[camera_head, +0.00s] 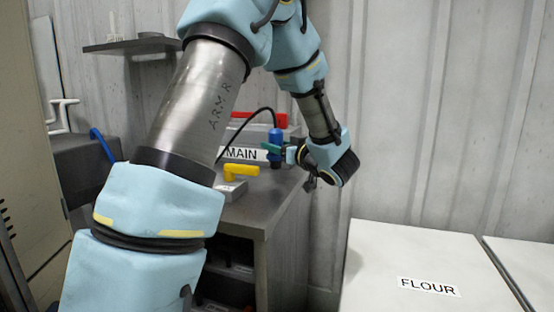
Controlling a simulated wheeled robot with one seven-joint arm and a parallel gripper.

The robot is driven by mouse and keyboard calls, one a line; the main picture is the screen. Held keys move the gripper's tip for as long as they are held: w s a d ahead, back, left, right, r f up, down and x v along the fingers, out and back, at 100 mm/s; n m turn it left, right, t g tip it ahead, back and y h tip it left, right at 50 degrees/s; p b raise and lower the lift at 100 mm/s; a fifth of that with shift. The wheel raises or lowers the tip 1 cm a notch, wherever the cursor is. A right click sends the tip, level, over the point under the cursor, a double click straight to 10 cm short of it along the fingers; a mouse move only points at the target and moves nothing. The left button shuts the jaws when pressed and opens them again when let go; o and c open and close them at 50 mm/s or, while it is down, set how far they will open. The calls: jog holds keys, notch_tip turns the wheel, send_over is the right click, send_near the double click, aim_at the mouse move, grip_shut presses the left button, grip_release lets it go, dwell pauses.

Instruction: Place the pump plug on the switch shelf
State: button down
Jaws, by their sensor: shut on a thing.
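A blue plug (275,136) with a black cable (243,120) stands upright at the right side of the grey bench, beside the MAIN label (241,154). I take it as the pump plug. My gripper (272,149) reaches it from the right, its green fingertips shut on the plug. Whether the plug's lower end touches the bench cannot be told. The grey bench top (262,205) carries a yellow-handled switch (240,171) and a red handle (262,119) behind. Which surface is the switch shelf is not labelled. My arm hides the bench's left part.
A small wall shelf (130,46) with small items hangs at the upper left. A blue handle or hose (101,143) shows at the left. White lids, one labelled FLOUR (428,286), lie at the lower right. The corrugated wall stands close behind.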

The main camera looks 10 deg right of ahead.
aim_at(276, 157)
jog(key=shift+a+f, duration=0.1)
jog(key=shift+f, duration=1.5)
jog(key=shift+f, duration=0.2)
jog(key=shift+c, duration=1.5)
grip_release()
jog(key=shift+r, duration=0.1)
jog(key=shift+s, duration=0.15)
jog(key=b+v, duration=0.1)
jog(key=v, duration=1)
jog(key=shift+s+d+b, duration=0.25)
jog(key=shift+s+b, duration=0.05)
jog(key=shift+b, duration=0.1)
